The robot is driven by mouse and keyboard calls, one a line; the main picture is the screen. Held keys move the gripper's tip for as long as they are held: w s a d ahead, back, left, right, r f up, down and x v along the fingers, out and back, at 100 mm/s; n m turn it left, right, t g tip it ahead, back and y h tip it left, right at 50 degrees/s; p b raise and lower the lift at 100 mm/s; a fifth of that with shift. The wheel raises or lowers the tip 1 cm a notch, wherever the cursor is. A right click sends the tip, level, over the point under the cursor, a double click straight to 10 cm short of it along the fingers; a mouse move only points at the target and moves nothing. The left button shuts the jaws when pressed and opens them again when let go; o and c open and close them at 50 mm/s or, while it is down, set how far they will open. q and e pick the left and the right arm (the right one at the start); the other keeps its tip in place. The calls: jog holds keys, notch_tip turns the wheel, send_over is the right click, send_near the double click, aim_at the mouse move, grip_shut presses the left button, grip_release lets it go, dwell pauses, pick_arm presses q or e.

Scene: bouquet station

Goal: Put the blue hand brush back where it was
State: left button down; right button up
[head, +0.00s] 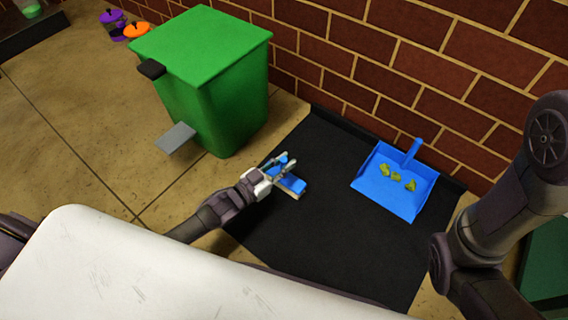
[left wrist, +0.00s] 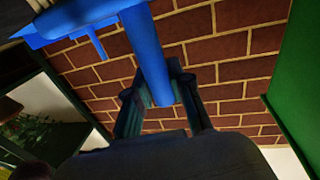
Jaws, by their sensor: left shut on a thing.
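The blue hand brush (head: 292,183) is in my left gripper (head: 278,167), over the left part of the black mat (head: 330,225) in the head view. The brush head with pale bristles points to the lower right. I cannot tell whether the bristles touch the mat. In the left wrist view the blue handle (left wrist: 152,62) runs between the two fingers of my left gripper (left wrist: 160,90), which are shut on it. My right gripper is out of view; only my right arm shows at the right.
A blue dustpan (head: 392,198) holding several yellow-green scraps (head: 397,177) lies on the mat's right part. A green pedal bin (head: 235,100) stands left of the mat. A brick wall (head: 400,80) runs behind. Purple (head: 112,20) and orange (head: 136,30) objects stand beyond the bin.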

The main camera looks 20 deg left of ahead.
pick_arm(q)
jog(key=shift+f, duration=0.15)
jog(key=c, duration=1)
grip_release()
jog(key=shift+c, duration=0.2)
